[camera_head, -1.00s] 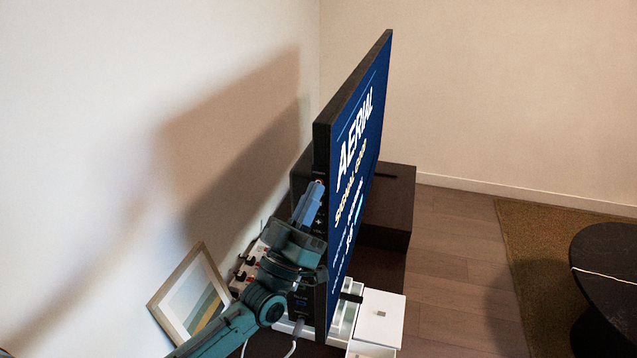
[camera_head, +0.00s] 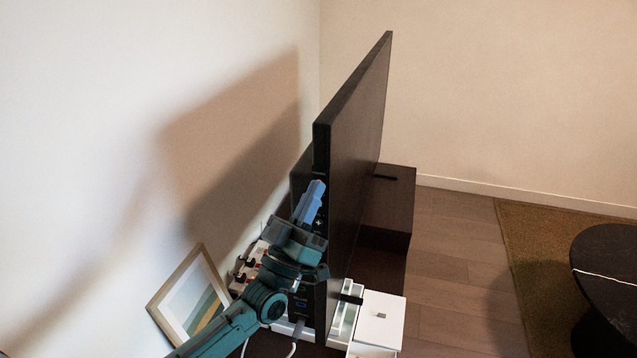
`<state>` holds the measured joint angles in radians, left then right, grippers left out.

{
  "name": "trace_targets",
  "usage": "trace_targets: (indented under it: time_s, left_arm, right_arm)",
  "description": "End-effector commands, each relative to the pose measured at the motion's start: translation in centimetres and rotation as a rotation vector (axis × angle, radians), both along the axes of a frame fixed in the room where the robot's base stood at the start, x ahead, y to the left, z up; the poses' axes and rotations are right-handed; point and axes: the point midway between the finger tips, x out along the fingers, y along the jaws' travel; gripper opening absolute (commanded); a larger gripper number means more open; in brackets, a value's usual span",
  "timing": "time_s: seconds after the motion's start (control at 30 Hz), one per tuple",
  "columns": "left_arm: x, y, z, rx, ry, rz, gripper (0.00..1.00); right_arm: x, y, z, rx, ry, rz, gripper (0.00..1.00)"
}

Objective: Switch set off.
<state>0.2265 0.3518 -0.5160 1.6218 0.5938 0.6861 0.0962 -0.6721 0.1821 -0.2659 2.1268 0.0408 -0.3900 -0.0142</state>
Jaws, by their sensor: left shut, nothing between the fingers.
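The television set (camera_head: 357,150) stands edge-on in the middle of the view, and its screen is dark. My left gripper (camera_head: 316,190) is shut and empty, with its blue fingertips at the rear of the set's near side edge. The fingertips look close to or touching the set's back panel; I cannot tell which. A small plus mark shows on the panel just beside the fingers. The spot under the fingertips is hidden. My right gripper is not in view.
A power strip with plugs (camera_head: 246,266) and a framed picture (camera_head: 190,300) lie left of my arm by the wall. White boxes (camera_head: 378,318) stand right of the set. A dark round table (camera_head: 610,260) stands on the rug (camera_head: 530,250). Bare floor lies between.

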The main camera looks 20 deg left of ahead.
Motion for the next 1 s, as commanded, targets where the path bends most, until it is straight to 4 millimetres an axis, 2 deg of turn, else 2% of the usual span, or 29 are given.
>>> trace_targets:
  time_s: [0.4, 0.73, 1.0]
  left_arm:
    - [-1.5, 0.1, 0.0, 0.000, 0.001, 0.001, 0.00]
    - [-1.6, 0.1, 0.0, 0.000, 0.000, 0.000, 0.00]
    - [-4.0, 0.2, 0.2, 0.001, 0.002, 0.000, 0.00]
  right_arm:
    - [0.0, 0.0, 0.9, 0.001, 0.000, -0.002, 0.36]
    - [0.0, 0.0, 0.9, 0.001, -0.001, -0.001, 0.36]
    - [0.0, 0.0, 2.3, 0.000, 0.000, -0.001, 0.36]
